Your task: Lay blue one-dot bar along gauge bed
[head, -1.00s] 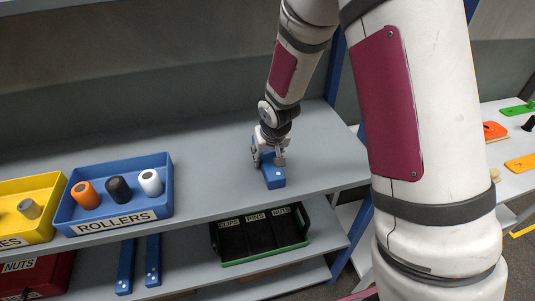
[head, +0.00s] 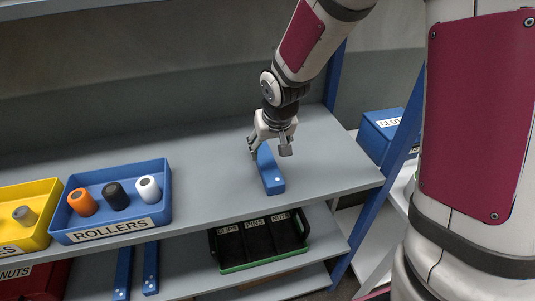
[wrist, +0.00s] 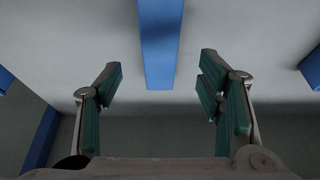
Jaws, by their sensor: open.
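I see no gauge bed.
A blue ROLLERS tray (head: 75,232) with three rollers and a yellow tray (head: 38,238) stand left on the shelf. Below are two blue bars (head: 123,270) (head: 151,266) and a black divided tray (head: 217,258). A blue box (head: 372,137) stands right. Shelf around the bar is clear.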

